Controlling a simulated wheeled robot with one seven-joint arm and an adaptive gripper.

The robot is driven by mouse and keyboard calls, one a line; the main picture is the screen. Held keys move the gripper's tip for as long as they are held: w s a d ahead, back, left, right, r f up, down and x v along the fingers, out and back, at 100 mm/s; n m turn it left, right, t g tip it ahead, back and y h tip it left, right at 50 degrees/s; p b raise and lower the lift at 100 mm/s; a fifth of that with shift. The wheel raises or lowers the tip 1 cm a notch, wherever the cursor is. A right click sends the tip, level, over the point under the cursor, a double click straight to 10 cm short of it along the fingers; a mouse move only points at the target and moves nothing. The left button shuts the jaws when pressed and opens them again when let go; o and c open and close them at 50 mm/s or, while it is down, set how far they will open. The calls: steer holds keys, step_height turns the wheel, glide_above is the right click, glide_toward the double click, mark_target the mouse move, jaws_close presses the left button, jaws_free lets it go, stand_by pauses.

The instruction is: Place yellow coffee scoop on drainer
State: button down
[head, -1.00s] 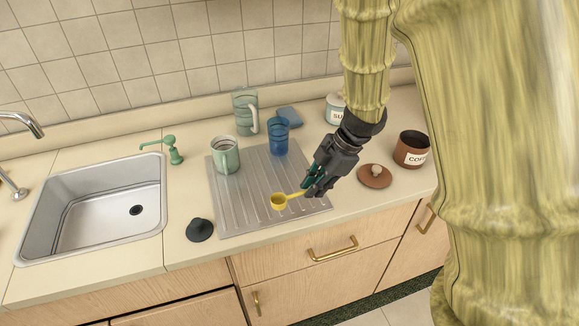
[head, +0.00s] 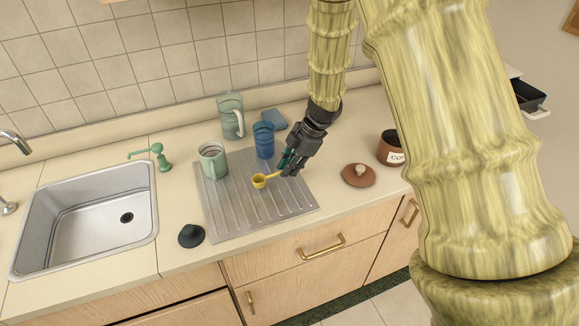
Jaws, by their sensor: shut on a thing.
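The yellow coffee scoop (head: 260,181) is in the head view, over the middle of the grey ribbed drainer (head: 233,220). My gripper (head: 286,167) is shut on the handle end of the scoop, with the bowl pointing left. I cannot tell whether the scoop touches the drainer or hangs just above it. A pale green mug (head: 213,162) stands on the drainer's back left, and a blue cup (head: 263,140) stands near its back edge.
A brown lid (head: 358,175) and coffee canister (head: 390,150) are right. The sink (head: 90,223) is far left. The drainer's front is clear.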

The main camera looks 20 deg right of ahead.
steer(key=shift+f, duration=0.65)
steer(key=shift+f, duration=0.15)
steer(key=c, duration=1.4)
jaws_free()
steer(key=b+v, duration=0.1)
steer(key=v, duration=1.1)
